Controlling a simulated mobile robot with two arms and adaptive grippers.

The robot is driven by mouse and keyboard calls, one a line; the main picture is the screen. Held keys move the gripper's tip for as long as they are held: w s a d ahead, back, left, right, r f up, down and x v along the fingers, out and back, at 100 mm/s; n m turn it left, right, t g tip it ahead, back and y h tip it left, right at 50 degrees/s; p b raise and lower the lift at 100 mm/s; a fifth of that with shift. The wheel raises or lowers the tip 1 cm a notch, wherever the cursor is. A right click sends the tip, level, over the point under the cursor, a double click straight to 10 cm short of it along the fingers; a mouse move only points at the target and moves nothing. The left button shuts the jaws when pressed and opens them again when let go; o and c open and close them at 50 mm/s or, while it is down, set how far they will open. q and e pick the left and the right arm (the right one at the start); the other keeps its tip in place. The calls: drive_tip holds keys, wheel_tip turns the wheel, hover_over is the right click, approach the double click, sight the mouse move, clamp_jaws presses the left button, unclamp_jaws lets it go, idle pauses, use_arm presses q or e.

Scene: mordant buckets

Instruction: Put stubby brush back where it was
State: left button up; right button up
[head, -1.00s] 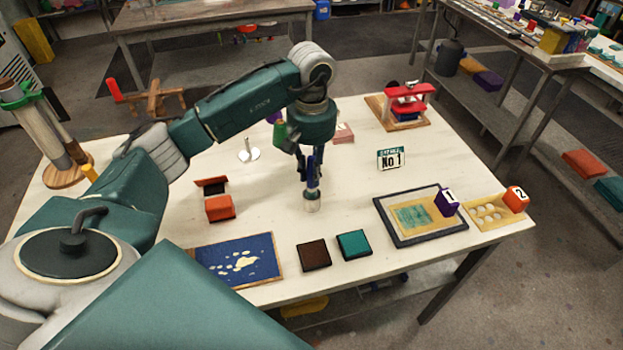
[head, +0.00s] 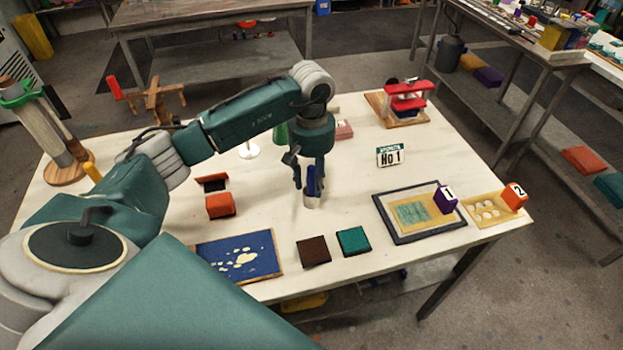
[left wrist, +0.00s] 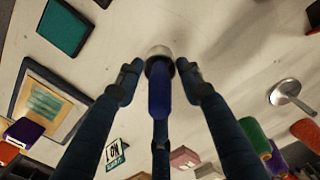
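The stubby brush (head: 311,201) has a blue handle and a pale, silvery lower end. It stands upright, handle up, at the middle of the white table, and its foot appears to meet the tabletop. My left gripper (head: 310,184) points down over it, with its dark fingers spread around the brush. In the left wrist view the blue handle (left wrist: 160,92) points toward the camera, between the fingers (left wrist: 158,78), with narrow gaps seen at the sides of the silvery collar. The bristles are hidden. My right gripper is not in view.
Brown (head: 314,252) and teal (head: 353,241) pads lie in front, beside a blue board (head: 212,248). A dark-framed tray (head: 382,211) is at right, an orange block (head: 220,206) at left. A number sign (head: 390,156) and a red press (head: 405,97) stand behind. Bare tabletop surrounds the brush.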

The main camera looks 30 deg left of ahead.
sight(312, 166)
use_arm(q)
drive_tip(key=shift+r, duration=0.3)
wheel_tip(312, 166, up, 7)
drive_tip(key=b, duration=0.2)
drive_tip(key=shift+w+f+b, duration=0.1)
drive_tip(key=shift+f+b, duration=0.1)
drive_tip(key=shift+b, duration=0.2)
wheel_tip(312, 166, up, 4)
drive_tip(key=shift+r, duration=0.55)
